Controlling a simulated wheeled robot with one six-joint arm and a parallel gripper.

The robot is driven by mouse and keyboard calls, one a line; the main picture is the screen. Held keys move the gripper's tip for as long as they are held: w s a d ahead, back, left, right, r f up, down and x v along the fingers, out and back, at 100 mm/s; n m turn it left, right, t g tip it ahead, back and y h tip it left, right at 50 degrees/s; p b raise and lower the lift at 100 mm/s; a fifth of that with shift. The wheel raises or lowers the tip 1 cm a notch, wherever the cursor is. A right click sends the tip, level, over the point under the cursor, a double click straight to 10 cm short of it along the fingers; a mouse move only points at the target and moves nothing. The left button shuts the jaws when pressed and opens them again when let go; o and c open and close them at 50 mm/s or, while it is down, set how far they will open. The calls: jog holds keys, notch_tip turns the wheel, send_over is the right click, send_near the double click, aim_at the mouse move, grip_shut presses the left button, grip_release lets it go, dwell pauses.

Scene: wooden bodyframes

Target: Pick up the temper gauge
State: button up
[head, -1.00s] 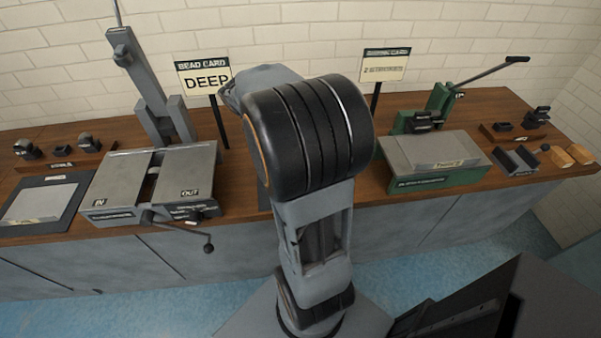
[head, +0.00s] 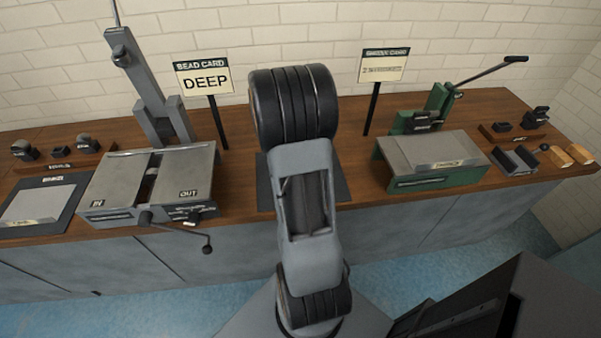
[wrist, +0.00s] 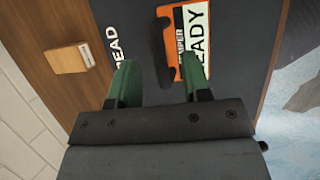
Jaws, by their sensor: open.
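In the wrist view a flat orange piece (wrist: 179,20) with a white label lies on a dark mat (wrist: 235,70). The label's letters read "READY" and seemingly "TEMPER", so I take it to be the temper gauge. My gripper (wrist: 157,72) is open, with two green fingers reaching over the mat. The right finger overlaps the gauge's near end in the picture, and the left finger is over bare mat. A dark elongated shape lies beside the gauge, between the fingers. I cannot tell the height gap. In the head view my arm hides the gripper and gauge.
A small wooden block (wrist: 68,58) lies on the wood left of the mat. In the head view, a grey roller machine (head: 150,185) with a crank stands left and a green-based press (head: 435,160) right. The "DEEP" card stand (head: 204,80) rises behind.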

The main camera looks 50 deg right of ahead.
jog(key=shift+x, duration=1.5)
jog(key=shift+c, duration=0.4)
grip_shut()
